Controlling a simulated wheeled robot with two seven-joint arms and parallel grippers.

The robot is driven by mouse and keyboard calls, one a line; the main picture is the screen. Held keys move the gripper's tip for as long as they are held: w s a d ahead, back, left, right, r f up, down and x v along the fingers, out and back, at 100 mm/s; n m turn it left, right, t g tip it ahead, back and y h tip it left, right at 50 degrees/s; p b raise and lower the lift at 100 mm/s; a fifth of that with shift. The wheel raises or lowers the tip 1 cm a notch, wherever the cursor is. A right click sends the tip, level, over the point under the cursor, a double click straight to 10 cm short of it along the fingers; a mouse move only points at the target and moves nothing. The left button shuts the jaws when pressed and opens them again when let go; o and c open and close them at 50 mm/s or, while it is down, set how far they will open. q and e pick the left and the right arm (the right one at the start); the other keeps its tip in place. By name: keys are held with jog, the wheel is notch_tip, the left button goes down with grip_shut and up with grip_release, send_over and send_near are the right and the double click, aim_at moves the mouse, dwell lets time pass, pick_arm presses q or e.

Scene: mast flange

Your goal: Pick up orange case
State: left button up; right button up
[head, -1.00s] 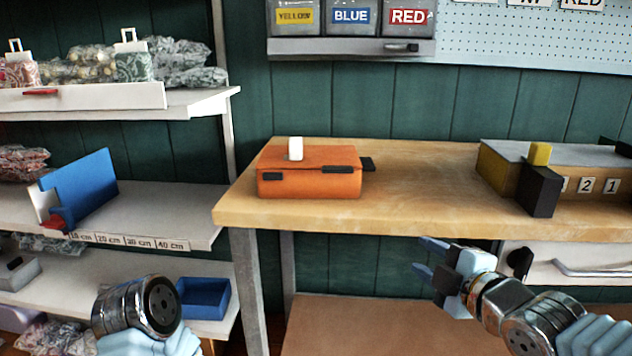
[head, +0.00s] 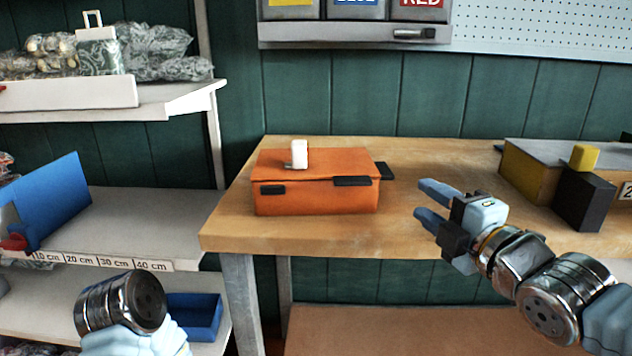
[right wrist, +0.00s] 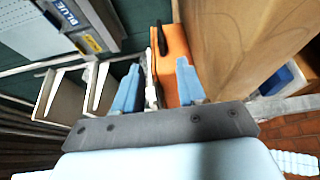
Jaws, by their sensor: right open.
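The orange case (head: 315,190) lies closed on the left part of the wooden workbench (head: 440,160). It has dark latches on its front, a dark piece at its right side and a small white block (head: 299,153) on top. My right gripper (head: 429,204) is open and empty, to the right of the case and apart from it. In the right wrist view the case (right wrist: 172,62) shows beyond and between the two blue fingers (right wrist: 158,88). My left arm shows at the lower left of the head view, but its gripper jaws are not visible.
A grey-topped box (head: 525,170) with a black block (head: 583,198) and yellow piece stands at the bench's right. Shelves (head: 130,215) with a blue bin (head: 193,315) stand left. Bare bench top lies between the case and the grey-topped box.

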aim_at(393, 177)
jog(key=p+x, duration=0.1)
jog(key=x, duration=1)
jog(key=shift+w+a+f, duration=0.1)
jog(key=shift+w+a, duration=0.05)
jog(key=shift+w, duration=0.2)
grip_shut()
